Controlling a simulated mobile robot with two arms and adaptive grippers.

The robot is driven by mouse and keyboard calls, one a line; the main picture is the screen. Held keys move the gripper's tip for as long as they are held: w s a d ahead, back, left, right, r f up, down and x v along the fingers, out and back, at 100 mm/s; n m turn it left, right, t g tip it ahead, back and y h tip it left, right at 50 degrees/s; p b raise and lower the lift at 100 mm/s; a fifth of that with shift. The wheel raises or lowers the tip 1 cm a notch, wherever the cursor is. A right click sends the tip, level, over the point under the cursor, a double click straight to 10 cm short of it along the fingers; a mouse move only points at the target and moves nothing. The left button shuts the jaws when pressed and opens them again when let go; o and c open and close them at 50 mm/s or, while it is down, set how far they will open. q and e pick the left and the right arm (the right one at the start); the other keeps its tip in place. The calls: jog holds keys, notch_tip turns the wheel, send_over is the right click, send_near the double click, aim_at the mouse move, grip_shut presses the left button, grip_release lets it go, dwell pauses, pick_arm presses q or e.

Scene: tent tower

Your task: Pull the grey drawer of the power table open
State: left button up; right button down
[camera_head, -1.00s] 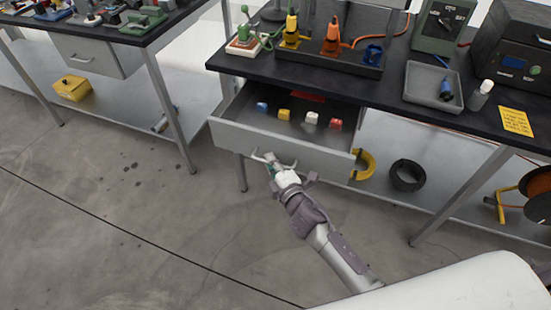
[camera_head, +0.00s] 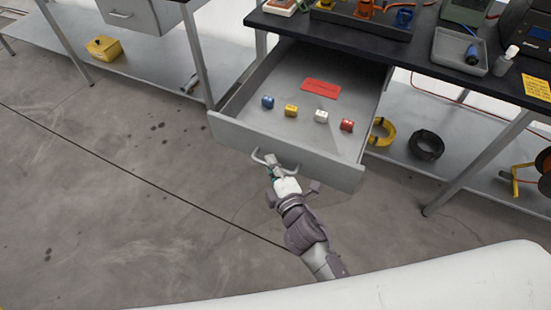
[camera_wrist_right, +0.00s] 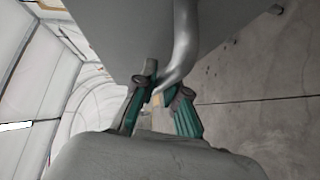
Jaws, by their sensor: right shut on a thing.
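The grey drawer (camera_head: 235,135) of the power table (camera_head: 300,27) stands far out from under the black table top. Its inside shows a red card (camera_head: 321,88) and a row of small blocks: blue (camera_head: 268,102), yellow (camera_head: 291,110), white (camera_head: 321,116) and red (camera_head: 347,125). My right gripper (camera_head: 271,163) is at the bar handle on the drawer front, shut on it. In the right wrist view the green-padded fingers (camera_wrist_right: 160,100) close around the curved handle (camera_wrist_right: 182,50), below the drawer front (camera_wrist_right: 120,30). My left gripper is not in view.
A grey tray (camera_head: 440,62) and several devices stand on the table top. A yellow coil (camera_head: 384,133) and a black coil (camera_head: 426,145) lie on the lower shelf. A second table with a closed drawer (camera_head: 128,14) stands left. The floor before the drawer is clear.

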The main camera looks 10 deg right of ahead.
jog(key=shift+s+a, duration=0.15)
jog(key=shift+s, duration=0.1)
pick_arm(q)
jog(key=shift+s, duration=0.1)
pick_arm(e)
jog(key=c, duration=1.2)
grip_release()
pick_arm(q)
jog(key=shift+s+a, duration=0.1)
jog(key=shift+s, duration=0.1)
pick_arm(e)
jog(key=shift+s, duration=0.1)
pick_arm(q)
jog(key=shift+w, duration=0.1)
pick_arm(e)
jog(key=v, duration=1.2)
